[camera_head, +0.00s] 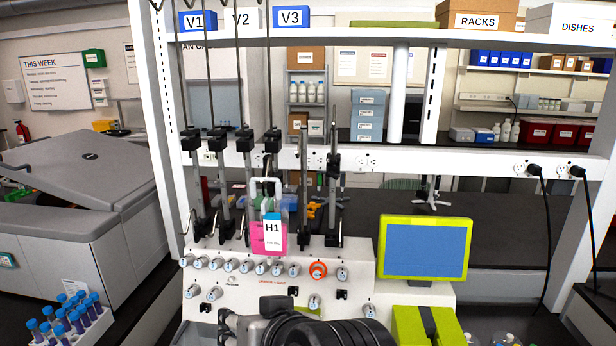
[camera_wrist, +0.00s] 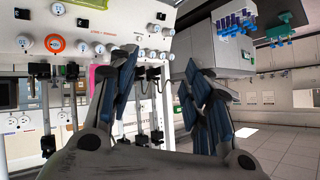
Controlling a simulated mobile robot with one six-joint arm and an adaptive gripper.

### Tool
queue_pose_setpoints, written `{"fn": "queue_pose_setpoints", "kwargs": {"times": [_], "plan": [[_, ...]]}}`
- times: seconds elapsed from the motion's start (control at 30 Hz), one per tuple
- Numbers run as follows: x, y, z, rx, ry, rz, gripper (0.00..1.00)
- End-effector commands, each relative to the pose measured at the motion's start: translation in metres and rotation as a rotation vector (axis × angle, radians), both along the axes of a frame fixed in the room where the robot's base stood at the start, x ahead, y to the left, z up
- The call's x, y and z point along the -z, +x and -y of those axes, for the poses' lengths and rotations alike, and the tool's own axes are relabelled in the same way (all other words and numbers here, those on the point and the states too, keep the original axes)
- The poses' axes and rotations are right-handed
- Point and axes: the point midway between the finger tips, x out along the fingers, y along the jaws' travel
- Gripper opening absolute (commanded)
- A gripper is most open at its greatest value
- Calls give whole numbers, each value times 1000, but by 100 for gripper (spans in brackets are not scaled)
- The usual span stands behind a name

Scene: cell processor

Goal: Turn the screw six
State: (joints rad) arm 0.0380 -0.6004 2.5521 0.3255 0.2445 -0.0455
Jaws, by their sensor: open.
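A white cell processor panel (camera_head: 240,311) stands ahead in the head view, with a row of round white knob-like screws (camera_head: 245,266) and a few more below. One screw has an orange ring (camera_head: 318,270). The screw labels are too small to read, so I cannot tell which is six. The wrist view shows the panel (camera_wrist: 75,20) upside down, with the ringed screw (camera_wrist: 54,44) at left. My gripper (camera_wrist: 160,64) is open and empty, its blue-padded fingers apart. No screw is visibly between them. In the head view my dark arm covers the panel's lower middle.
A pink-and-white bag labelled H1 (camera_head: 272,236) hangs before the panel among upright clamp poles (camera_head: 333,190). A yellow-green framed screen (camera_head: 424,248) stands at right. A rack of blue-capped tubes (camera_head: 70,322) is at lower left, near a grey machine (camera_head: 75,190).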

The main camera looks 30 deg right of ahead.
Motion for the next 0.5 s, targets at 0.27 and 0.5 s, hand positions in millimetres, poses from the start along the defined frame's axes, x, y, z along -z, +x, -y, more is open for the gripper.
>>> {"fn": "queue_pose_setpoints", "kwargs": {"times": [0.27,0.5], "plan": [[-73,57,73,334,71,361,45],[-113,52,149,638,35,587,45]]}}
